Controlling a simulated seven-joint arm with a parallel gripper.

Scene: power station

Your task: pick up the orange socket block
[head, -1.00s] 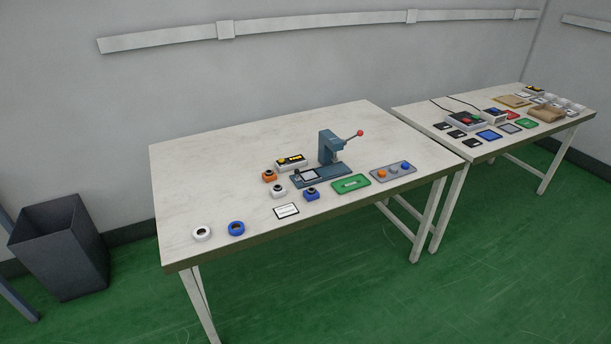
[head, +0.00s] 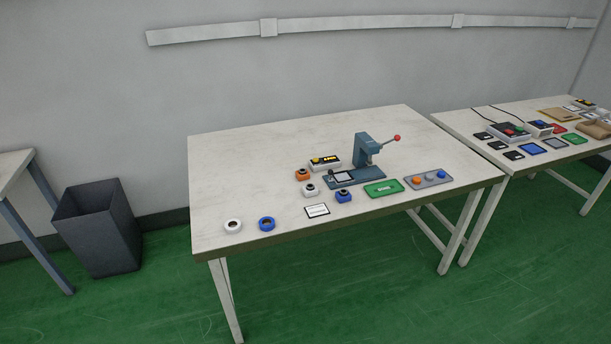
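The orange socket block (head: 302,175) is a small orange block with a dark round top. It stands on the near white table (head: 240,160), left of the blue-grey lever press (head: 366,150). A white socket block (head: 310,190) and a blue socket block (head: 343,195) stand in front of it. My gripper is not in view.
A green tray (head: 383,189) and a grey tray (head: 443,183) are at right. The table's left and back are clear. A dark bin (head: 98,228) stands left.

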